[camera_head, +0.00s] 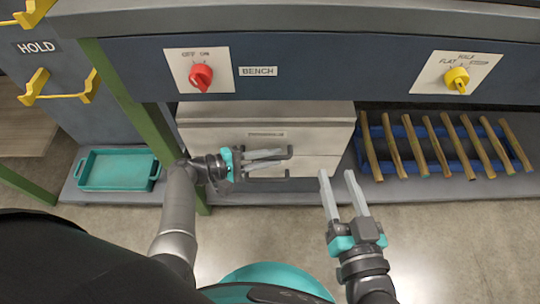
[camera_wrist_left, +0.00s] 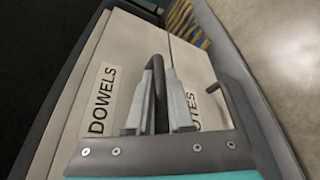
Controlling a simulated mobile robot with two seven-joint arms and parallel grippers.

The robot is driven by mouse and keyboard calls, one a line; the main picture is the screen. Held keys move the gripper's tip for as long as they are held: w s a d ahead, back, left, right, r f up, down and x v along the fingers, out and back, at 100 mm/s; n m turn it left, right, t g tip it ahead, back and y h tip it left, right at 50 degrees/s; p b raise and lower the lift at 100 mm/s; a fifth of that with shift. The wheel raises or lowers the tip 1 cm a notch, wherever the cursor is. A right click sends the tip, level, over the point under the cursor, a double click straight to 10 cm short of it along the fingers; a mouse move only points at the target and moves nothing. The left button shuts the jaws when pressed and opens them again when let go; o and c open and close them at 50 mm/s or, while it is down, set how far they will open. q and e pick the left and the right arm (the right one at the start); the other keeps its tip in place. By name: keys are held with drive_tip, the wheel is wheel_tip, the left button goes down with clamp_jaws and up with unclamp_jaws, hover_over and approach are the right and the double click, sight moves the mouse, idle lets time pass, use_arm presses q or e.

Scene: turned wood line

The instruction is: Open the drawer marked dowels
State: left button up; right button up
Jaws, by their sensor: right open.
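The dowels drawer (camera_wrist_left: 85,125) fills the left of the left wrist view, with its DOWELS label (camera_wrist_left: 102,98) readable. Its dark bar handle (camera_wrist_left: 157,66) lies between the fingers of my left gripper (camera_wrist_left: 160,108), which sit close on both sides of it. In the head view my left gripper (camera_head: 264,158) is at the front of the drawer unit (camera_head: 215,138), under the bench. The label (camera_head: 266,134) is too small to read there. The dowels drawer front looks about level with the lower one. My right gripper (camera_head: 340,180) is open and empty, right of the drawers and apart from them.
A second drawer with a partly hidden label has its own handle (camera_wrist_left: 225,92). A rack of several wooden rods (camera_head: 447,150) stands right of the unit, and a teal tray (camera_head: 118,170) left. A red knob (camera_head: 201,77) and yellow knob (camera_head: 457,79) are above. The floor in front is clear.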

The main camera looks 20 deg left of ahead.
use_arm(q)
clamp_jaws()
idle(1.1)
